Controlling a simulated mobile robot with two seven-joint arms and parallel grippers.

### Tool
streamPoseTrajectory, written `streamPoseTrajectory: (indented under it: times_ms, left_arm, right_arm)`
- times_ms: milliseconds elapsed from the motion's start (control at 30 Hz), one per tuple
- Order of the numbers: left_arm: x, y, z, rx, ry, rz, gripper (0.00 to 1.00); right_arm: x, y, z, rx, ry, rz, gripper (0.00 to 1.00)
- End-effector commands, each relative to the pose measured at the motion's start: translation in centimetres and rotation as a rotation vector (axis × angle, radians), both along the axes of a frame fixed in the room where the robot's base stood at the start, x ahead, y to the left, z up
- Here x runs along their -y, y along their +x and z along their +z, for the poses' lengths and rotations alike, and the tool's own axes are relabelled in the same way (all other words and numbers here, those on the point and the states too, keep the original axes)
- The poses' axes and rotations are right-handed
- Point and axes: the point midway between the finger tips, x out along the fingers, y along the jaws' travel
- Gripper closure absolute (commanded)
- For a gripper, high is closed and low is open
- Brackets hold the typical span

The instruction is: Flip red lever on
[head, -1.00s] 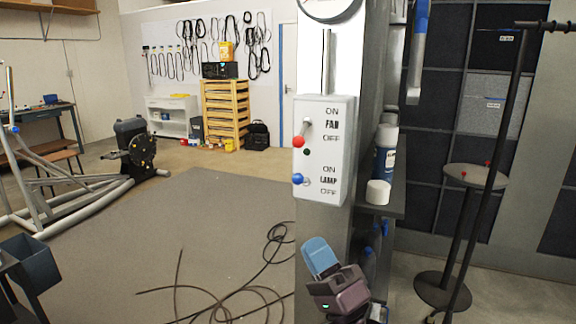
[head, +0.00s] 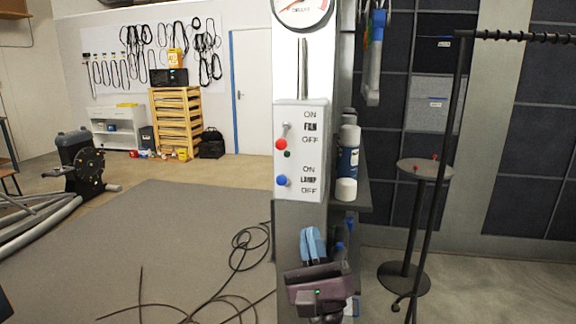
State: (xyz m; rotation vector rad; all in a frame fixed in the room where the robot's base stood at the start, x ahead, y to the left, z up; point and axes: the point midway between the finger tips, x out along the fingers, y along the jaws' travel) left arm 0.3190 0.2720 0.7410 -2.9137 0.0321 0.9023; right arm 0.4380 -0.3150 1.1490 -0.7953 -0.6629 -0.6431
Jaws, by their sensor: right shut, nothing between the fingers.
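A white switch box (head: 315,150) is mounted on the front of a column in the middle of the head view. Its upper lever, labelled FAN, has a red knob (head: 281,144) that sits low, beside OFF. Its lower lever, labelled LAMP, has a blue knob (head: 282,181), also low. My right gripper (head: 312,240) is below the box, pointing up, with its blue fingers together and empty. It is apart from both levers. My left gripper is not in view.
A round gauge (head: 302,10) is above the box. A shelf with a spray can (head: 348,148) stands just right of the column. A round stand (head: 425,168) and a black pole (head: 447,170) are further right. Cables (head: 240,255) lie on the floor at left.

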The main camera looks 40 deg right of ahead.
Motion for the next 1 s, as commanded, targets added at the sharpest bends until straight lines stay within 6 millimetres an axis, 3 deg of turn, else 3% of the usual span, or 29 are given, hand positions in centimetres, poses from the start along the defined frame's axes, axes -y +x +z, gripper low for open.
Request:
streamPoseTrajectory:
  times_ms: [367,1000]
  left_arm:
    - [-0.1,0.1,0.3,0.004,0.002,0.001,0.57]
    - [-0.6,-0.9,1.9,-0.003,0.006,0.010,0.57]
  right_arm:
    - [0.1,0.4,0.6,0.002,-0.003,-0.001,1.00]
    - [2.2,6.5,8.7,0.005,-0.002,0.001,1.00]
